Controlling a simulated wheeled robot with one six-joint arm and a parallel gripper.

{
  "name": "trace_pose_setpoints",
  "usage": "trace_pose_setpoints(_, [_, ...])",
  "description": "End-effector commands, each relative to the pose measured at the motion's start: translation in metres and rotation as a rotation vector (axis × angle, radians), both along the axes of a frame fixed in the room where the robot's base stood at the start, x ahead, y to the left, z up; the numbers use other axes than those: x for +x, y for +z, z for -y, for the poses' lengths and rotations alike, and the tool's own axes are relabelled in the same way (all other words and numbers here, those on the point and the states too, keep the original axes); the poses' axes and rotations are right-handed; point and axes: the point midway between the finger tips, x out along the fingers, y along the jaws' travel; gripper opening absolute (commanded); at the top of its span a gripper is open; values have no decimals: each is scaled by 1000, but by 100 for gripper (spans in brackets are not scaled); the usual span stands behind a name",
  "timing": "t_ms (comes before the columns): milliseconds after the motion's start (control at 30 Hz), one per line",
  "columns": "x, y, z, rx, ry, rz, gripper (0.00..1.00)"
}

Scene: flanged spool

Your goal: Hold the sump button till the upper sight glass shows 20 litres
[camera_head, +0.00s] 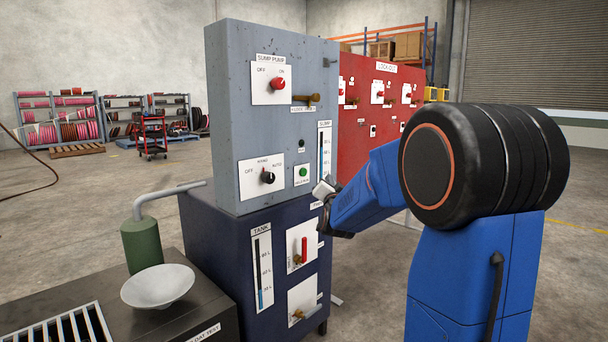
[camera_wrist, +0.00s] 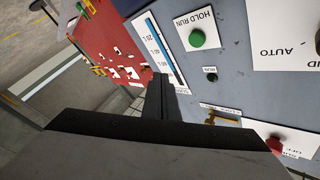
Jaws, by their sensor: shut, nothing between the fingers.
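The green hold-run button (camera_head: 303,172) sits on the grey panel (camera_head: 232,110); it also shows in the wrist view (camera_wrist: 197,38). The upper sight glass (camera_head: 324,152), labelled SUMP, is to its right; in the wrist view (camera_wrist: 165,52) it shows a blue column beside litre marks, its exact level too small to read. My gripper (camera_head: 323,190) is in front of the panel, right of and below the button. In the wrist view my gripper (camera_wrist: 160,80) is shut and empty, its tips near the sight glass, apart from the button.
A red sump pump knob (camera_head: 279,84), a yellow-brass handle (camera_head: 307,98) and a black selector (camera_head: 267,177) are on the same panel. Below, a dark blue cabinet carries a tank sight glass (camera_head: 262,267) and a red handle (camera_head: 304,248). A red lockout cabinet (camera_head: 360,125) stands behind.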

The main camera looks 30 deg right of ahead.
Motion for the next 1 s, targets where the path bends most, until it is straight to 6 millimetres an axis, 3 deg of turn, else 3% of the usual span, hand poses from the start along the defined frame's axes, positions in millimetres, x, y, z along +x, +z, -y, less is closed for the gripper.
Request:
trace_pose_setpoints(233, [11, -1, -4, 1, 1, -2, 0])
trace_pose_setpoints(700, [62, 0, -23, 0, 2, -1, 0])
trace_pose_setpoints(1000, [81, 0, -30, -1, 1, -1, 0])
